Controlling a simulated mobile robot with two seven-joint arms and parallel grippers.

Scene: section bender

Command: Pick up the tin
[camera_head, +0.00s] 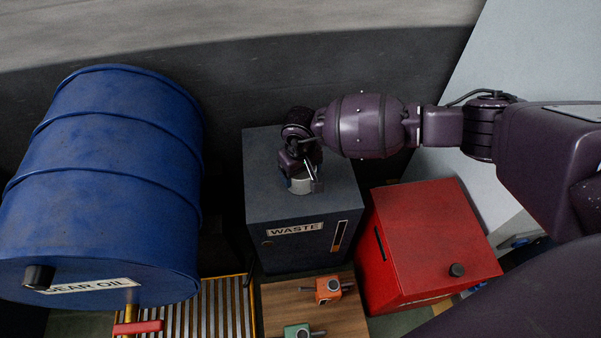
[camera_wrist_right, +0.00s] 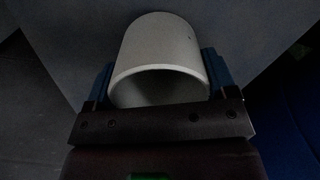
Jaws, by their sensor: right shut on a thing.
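The tin (camera_head: 301,185) is a small pale grey cylinder on top of the dark waste cabinet (camera_head: 262,201), in the head view. In the right wrist view the tin (camera_wrist_right: 160,50) shows its pale side and open rim between the two fingers. My right gripper (camera_head: 311,172) reaches down over the cabinet top and is shut on the tin, with one finger on each side of it. Whether the tin touches the cabinet top or is slightly above it I cannot tell. My left gripper is not in view.
A red box (camera_head: 430,240) stands right of the cabinet. In front is a wooden surface (camera_head: 275,299) with an orange part (camera_head: 328,289) and a green part (camera_head: 298,331), beside a slatted rack (camera_head: 215,308). A dark wall stands behind.

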